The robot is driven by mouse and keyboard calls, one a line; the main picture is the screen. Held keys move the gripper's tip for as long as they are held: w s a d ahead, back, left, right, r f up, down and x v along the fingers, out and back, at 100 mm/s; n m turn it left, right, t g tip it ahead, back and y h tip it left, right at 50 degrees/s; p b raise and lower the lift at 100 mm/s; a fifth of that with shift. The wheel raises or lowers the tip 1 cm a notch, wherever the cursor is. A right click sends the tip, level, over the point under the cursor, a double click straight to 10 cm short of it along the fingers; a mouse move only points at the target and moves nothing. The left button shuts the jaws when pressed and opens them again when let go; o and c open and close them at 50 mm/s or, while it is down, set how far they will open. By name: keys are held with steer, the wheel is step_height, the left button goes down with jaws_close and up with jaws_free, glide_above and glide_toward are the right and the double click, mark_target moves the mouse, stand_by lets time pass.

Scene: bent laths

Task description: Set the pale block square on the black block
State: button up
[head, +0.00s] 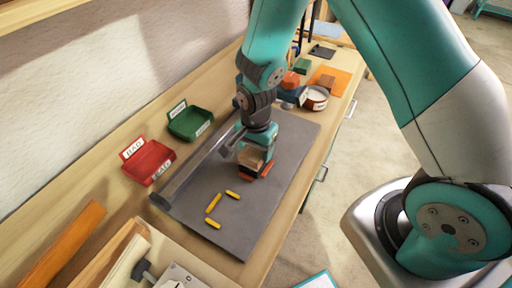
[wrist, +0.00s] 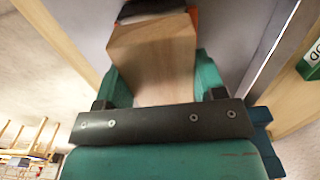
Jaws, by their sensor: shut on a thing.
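The pale block (wrist: 152,60) is plain light wood and sits between the two teal fingers of my gripper (wrist: 162,78) in the wrist view. In the head view my gripper (head: 257,148) is shut on the pale block (head: 252,158), low over the grey mat. Orange parts show just beneath and beside the block. A dark shape with an orange edge shows past the block's far end in the wrist view. I cannot tell for sure whether that is the black block, or whether the pale block touches it.
A clear grey bar (head: 195,172) lies along the grey mat (head: 270,215), left of my gripper. Several yellow sticks (head: 213,203) lie in front. A red tray (head: 148,162) and green tray (head: 190,123) stand left. A white-labelled round tub (head: 315,98) stands behind. The mat's front right is clear.

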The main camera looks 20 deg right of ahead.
steer(key=shift+f+b, duration=0.3)
steer(key=shift+f, duration=0.2)
steer(key=o, duration=1)
steer(key=shift+r, duration=0.1)
step_height(320, 180, up, 17)
steer(key=b, duration=0.2)
steer(key=s+a+r+n+y, duration=0.2)
steer(key=s+r+n, duration=0.2)
steer(key=s+n, duration=0.5)
steer(key=s+a+r+n+y, duration=0.2)
steer(key=s+r+n, duration=0.2)
steer(key=s+n, duration=0.5)
steer(key=shift+s+a+r, duration=0.3)
